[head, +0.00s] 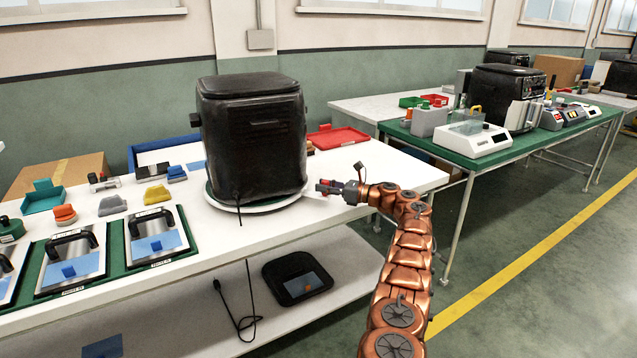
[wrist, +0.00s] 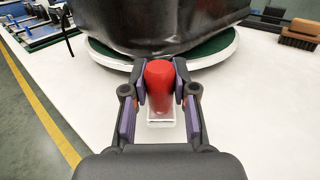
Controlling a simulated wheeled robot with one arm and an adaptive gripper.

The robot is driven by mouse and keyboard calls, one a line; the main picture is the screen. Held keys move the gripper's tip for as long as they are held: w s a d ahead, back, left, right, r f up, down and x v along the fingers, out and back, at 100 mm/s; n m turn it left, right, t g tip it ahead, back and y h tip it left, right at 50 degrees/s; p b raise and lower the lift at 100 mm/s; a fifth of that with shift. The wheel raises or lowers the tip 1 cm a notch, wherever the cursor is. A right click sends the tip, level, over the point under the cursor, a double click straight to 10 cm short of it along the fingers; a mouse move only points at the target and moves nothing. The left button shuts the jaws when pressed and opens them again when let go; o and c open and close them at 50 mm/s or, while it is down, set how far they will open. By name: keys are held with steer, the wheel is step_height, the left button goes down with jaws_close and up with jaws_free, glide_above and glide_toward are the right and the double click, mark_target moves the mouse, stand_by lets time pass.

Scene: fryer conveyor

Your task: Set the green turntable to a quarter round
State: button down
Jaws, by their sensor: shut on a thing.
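The turntable (head: 228,205) is a round disc with a white rim, and green shows on its top in the wrist view (wrist: 106,53). A large black fryer (head: 252,140) stands on it and hides most of the disc. In the wrist view a red knob (wrist: 159,84) sits in front of the turntable's near edge, over a clear-and-white piece (wrist: 161,117). My gripper (wrist: 163,80) is shut on the red knob, with one finger on each side. In the head view my gripper (head: 325,187) is at the right of the fryer, above the white table.
Boards with black handles (head: 155,220) and small coloured blocks stand at the left. A brown brush (wrist: 300,33) is at the right in the wrist view. A cord hangs down.

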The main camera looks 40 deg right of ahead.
steer(key=shift+s+d+f, duration=0.15)
steer(key=shift+d+f, duration=0.15)
steer(key=c, duration=1.1)
jaws_free()
steer(key=shift+d, duration=0.1)
steer(key=shift+c, duration=0.2)
steer(key=shift+o, duration=1.2)
steer(key=shift+a+r, duration=0.1)
steer(key=shift+a, duration=0.15)
steer(key=shift+d, duration=0.1)
steer(key=v, duration=1.1)
steer(key=shift+s, duration=0.35)
